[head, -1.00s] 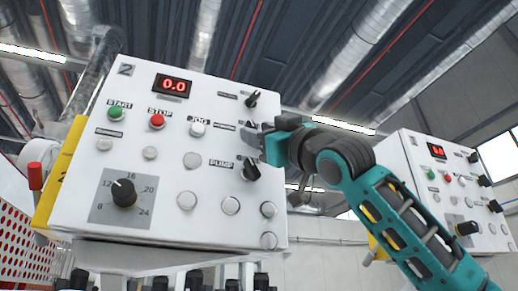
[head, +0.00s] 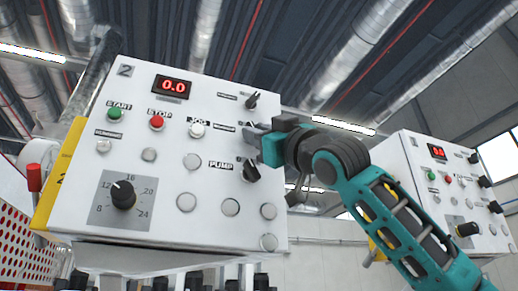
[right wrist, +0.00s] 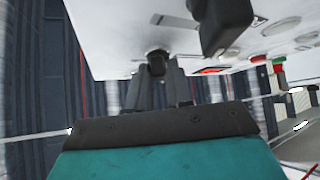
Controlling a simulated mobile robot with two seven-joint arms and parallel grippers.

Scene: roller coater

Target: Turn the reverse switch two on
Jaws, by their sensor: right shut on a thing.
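The white control panel (head: 75,215) marked 2 is on the left in the head view. Its right side has a column of black switches: a top one (head: 252,100), a middle one largely hidden by my gripper, and the pump switch (head: 250,171). The small labels beside the top and middle switches are too blurred to read. My right gripper (head: 252,134) is at the middle switch. In the right wrist view its fingers (right wrist: 157,83) are shut on that black switch (right wrist: 156,62). My left gripper is not in view.
Panel 2 also has a red 0.0 display (head: 173,86), a green start button (head: 115,114), a red stop button (head: 157,122) and a large dial (head: 123,194). A similar panel (head: 409,160) stands to the right, behind my right arm.

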